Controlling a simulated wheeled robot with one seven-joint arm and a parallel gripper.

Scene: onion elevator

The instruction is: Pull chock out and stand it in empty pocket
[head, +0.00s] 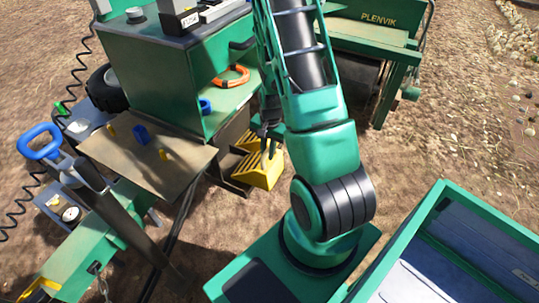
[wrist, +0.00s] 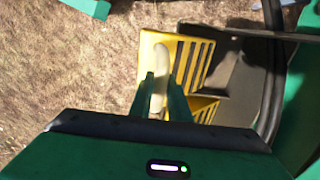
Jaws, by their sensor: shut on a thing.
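The chock is a yellow wedge with slatted openings. In the head view the chock (head: 262,174) shows beside the lower front of the green cabinet, partly behind my gripper (head: 269,142). In the wrist view the chock (wrist: 152,55) lies straight ahead, with its slats to the right. My gripper (wrist: 163,97) is shut on a pale upright edge or grip of the chock. A dark grey-brown pocket (wrist: 243,70) opens just right of the chock in the wrist view and looks empty. The chock's lower end is partly hidden by my fingers, and I cannot tell whether it touches the pocket.
The green cabinet (head: 150,78) has an open shelf with an orange ring (head: 231,77). A brown board (head: 150,155) with small yellow and blue pieces juts out at left. A dark hose (wrist: 273,70) runs right of the pocket. Bare soil (wrist: 70,70) lies left of the chock.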

